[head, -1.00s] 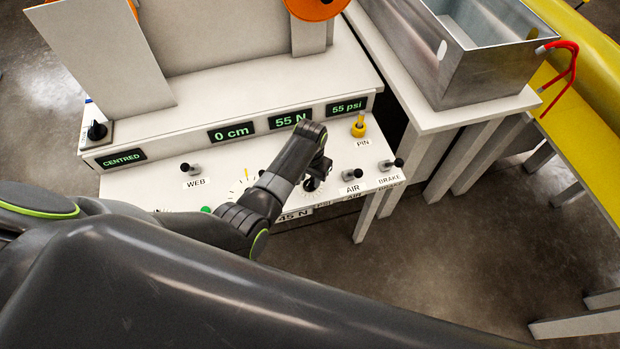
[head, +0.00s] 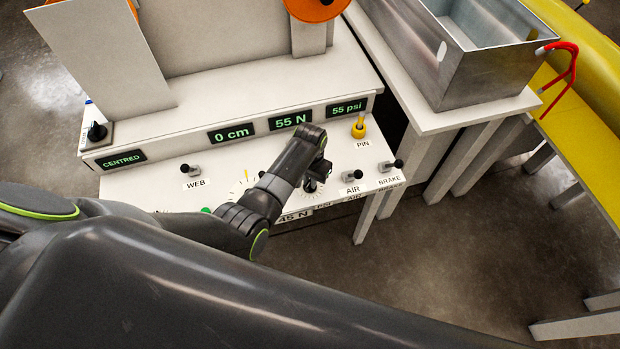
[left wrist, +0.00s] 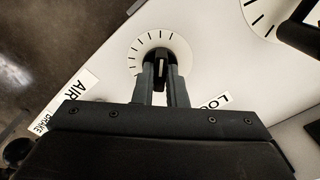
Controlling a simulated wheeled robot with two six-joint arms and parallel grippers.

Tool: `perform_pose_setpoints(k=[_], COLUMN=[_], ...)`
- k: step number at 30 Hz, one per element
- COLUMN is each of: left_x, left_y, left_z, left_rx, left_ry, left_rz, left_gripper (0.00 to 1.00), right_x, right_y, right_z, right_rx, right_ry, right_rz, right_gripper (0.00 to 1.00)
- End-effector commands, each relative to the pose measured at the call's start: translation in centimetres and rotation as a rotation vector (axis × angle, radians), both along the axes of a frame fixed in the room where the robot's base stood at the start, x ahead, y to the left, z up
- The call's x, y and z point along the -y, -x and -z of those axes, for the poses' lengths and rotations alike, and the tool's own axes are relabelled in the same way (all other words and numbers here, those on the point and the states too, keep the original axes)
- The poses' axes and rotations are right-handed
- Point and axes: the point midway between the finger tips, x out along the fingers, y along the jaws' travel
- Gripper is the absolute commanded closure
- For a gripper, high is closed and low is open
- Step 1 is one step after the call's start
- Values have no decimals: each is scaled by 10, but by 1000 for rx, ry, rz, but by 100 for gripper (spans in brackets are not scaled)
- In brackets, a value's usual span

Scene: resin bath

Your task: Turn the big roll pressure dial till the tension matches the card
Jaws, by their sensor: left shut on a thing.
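A dial with a black knob (left wrist: 160,74) and a white tick-marked face sits on the sloping panel. My left gripper (left wrist: 161,82) has its fingers on both sides of this knob and is shut on it. In the head view my left gripper (head: 315,181) is at the same dial (head: 309,196), partly covering it. The tension readout (head: 290,120) shows 55 N. The card (head: 294,217) at the panel's front edge reads 45 N and is partly behind my arm. My right gripper is out of view.
A second dial face (head: 238,188) lies left of my wrist, partly hidden. WEB (head: 190,169), AIR (head: 352,176) and BRAKE (head: 392,165) controls and a yellow pin (head: 359,127) stand nearby. A metal bath (head: 485,65) is at right.

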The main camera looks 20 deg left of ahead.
Motion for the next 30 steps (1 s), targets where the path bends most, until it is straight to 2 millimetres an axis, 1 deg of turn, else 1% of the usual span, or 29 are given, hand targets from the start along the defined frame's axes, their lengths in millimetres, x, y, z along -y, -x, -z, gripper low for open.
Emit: perform_pose_setpoints(k=[8, 18, 24, 30], left_x=[0, 0, 0, 0], left_y=[0, 0, 0, 0], left_z=[-2, -2, -1, 0], left_rx=[-3, -2, -1, -2], left_ry=[-1, 0, 0, -1], left_rz=[-132, -408, -552, -651], left_gripper=[100, 100, 100, 100], right_x=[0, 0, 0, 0], right_y=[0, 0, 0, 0], right_z=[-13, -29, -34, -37], right_rx=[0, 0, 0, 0], right_ry=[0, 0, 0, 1], right_rz=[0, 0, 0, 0], right_gripper=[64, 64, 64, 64])
